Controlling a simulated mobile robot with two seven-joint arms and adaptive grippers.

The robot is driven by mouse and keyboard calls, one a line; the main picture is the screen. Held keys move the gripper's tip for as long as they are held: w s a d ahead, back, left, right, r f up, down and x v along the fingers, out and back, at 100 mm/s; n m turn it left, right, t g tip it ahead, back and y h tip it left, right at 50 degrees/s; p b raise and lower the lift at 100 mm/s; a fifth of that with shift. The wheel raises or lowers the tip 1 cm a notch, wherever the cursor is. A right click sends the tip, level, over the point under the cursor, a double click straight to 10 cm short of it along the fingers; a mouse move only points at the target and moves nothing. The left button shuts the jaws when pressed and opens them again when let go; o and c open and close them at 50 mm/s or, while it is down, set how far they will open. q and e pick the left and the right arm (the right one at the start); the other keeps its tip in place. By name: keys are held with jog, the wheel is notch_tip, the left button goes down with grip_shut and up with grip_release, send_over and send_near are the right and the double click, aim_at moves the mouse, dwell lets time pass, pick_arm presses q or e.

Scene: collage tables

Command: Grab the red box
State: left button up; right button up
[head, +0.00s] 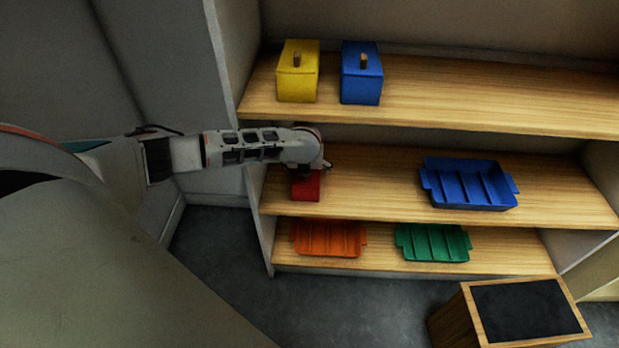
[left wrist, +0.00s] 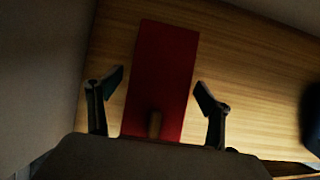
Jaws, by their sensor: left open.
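The red box (head: 306,187) sits on the middle shelf at its left end in the head view, partly hidden by my left arm above it. In the left wrist view the red box (left wrist: 161,70) shows from above, with a small wooden knob (left wrist: 155,124) on its lid. My left gripper (left wrist: 160,90) is open, one finger on each side of the box's near part, with gaps between fingers and box. In the head view my left gripper (head: 308,170) is over the box and its fingers are mostly hidden. My right gripper is not in view.
A blue tray (head: 468,184) lies right on the middle shelf (head: 385,190). A yellow box (head: 297,72) and a blue box (head: 361,74) stand on the top shelf. Orange (head: 328,238) and green (head: 433,242) trays lie below. The shelf's left side wall (head: 232,60) is close to my arm.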

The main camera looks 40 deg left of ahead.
pick_arm(q)
jog(key=shift+f, duration=0.55)
jog(key=shift+w+r, duration=0.1)
jog(key=shift+r, duration=0.05)
jog(key=c, duration=1.2)
jog(key=shift+c, duration=0.2)
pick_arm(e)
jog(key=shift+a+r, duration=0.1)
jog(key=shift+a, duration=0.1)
